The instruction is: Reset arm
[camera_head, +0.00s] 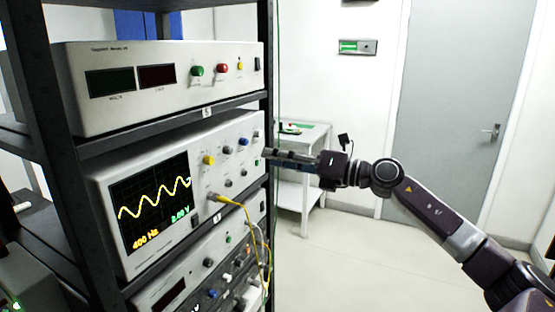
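My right arm comes in from the right edge and reaches left toward the rack. My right gripper (270,154) is at the right side of the oscilloscope (150,205), close to its front panel near the knobs. The fingers point left and are seen side-on, so I cannot tell whether they are open or shut, or whether they touch the panel. The oscilloscope screen shows a yellow wave, "400 Hz" and a green voltage reading. My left gripper is not in view.
The dark rack (60,150) also holds a white unit (170,85) above and another unit (185,285) below. Yellow cables (262,235) hang from the oscilloscope. A small white table (305,165) stands behind my gripper. A grey door (450,110) is at the back. The floor at right is clear.

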